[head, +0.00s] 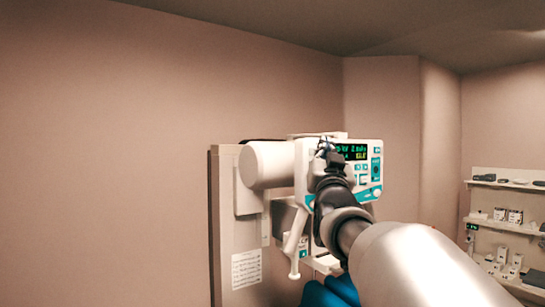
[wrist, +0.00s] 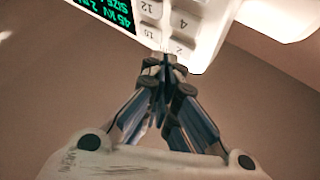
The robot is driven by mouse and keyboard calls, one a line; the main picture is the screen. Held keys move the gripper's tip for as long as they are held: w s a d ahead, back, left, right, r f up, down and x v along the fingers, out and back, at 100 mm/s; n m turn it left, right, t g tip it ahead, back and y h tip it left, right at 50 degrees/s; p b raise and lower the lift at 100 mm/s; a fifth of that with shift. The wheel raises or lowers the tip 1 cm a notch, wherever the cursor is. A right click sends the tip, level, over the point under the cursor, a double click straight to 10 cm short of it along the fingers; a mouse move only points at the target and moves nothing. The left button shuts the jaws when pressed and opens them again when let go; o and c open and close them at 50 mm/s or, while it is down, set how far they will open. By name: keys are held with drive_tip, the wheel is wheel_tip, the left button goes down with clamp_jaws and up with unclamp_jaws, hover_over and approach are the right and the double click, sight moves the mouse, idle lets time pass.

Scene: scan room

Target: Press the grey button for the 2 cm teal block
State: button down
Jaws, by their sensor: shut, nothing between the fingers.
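The control panel (head: 364,172) is on the head of a white machine, with a lit display (head: 352,152) and teal patches. In the wrist view the panel appears upside down, with its display (wrist: 103,14) at upper left. Pale buttons there read 12, 10, 4 and 2; the button marked 2 (wrist: 178,45) is lowest at right. My gripper (wrist: 163,62) is shut and empty, its tips at the panel's lower edge, close to the 2 and 10 (wrist: 150,32) buttons. I cannot tell if they touch. In the head view my gripper (head: 327,150) covers the panel's left part.
The machine's white cylinder (head: 268,164) and a handle (head: 294,245) are left of my arm. A wall plate (head: 228,230) bears a paper notice. Shelves (head: 509,223) with boxes stand at far right. Something blue is below the machine.

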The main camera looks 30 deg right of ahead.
drive_tip(key=shift+s, duration=0.2)
drive_tip(key=s+b, duration=0.3)
drive_tip(key=s, duration=0.2)
drive_tip(key=shift+d, duration=0.2)
idle(0.8)
